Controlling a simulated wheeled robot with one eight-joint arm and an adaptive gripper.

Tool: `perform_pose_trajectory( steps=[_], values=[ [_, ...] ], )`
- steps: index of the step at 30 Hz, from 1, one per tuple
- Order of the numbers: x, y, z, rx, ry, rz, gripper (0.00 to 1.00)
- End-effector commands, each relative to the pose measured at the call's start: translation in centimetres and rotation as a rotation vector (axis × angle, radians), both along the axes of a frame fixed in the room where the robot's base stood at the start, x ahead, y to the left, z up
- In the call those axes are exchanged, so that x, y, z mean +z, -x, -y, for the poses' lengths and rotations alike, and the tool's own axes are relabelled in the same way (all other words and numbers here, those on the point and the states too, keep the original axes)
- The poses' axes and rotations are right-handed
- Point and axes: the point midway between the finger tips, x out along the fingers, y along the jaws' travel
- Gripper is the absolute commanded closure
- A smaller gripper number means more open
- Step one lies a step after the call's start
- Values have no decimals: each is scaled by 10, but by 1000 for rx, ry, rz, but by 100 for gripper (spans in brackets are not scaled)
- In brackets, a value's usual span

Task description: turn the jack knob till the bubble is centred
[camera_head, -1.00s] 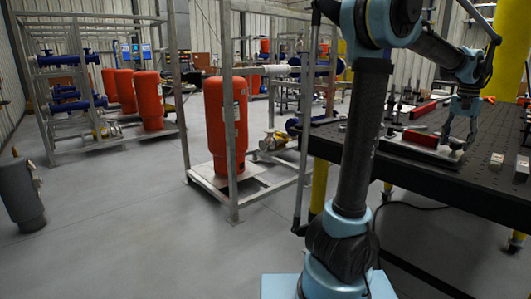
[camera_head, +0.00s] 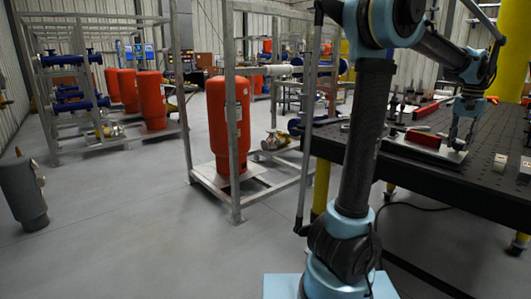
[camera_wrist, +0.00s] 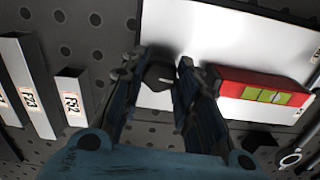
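My gripper (camera_wrist: 160,66) reaches down over a white plate (camera_wrist: 190,28) in the wrist view. A small dark knob (camera_wrist: 160,77) sits between its two fingers, at the plate's near left corner. The fingers are apart, with narrow gaps seeming to show beside the knob; contact is not clear. A red spirit level (camera_wrist: 228,86) lies on the plate to the right, with a yellow-green vial (camera_wrist: 262,95). The bubble's exact place in the vial is too small to tell. In the head view my gripper (camera_head: 460,140) is at the plate's right end.
The plate stands on a dark perforated table (camera_head: 430,182). Labelled pale blocks (camera_wrist: 72,95) stand to the left in the wrist view. Clamps and tools (camera_head: 398,108) stand behind the plate. A red tank in a metal frame (camera_head: 228,125) stands on the floor to the left.

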Motion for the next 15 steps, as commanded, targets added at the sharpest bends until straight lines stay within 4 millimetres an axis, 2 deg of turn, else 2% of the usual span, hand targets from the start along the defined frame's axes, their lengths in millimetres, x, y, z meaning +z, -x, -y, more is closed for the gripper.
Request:
perform_pose_trajectory(
  steps=[8, 15],
  values=[
    [0, 0, 0, -10, 1, -1, 90],
    [0, 0, 0, -216, 1, -1, 90]
  ],
)
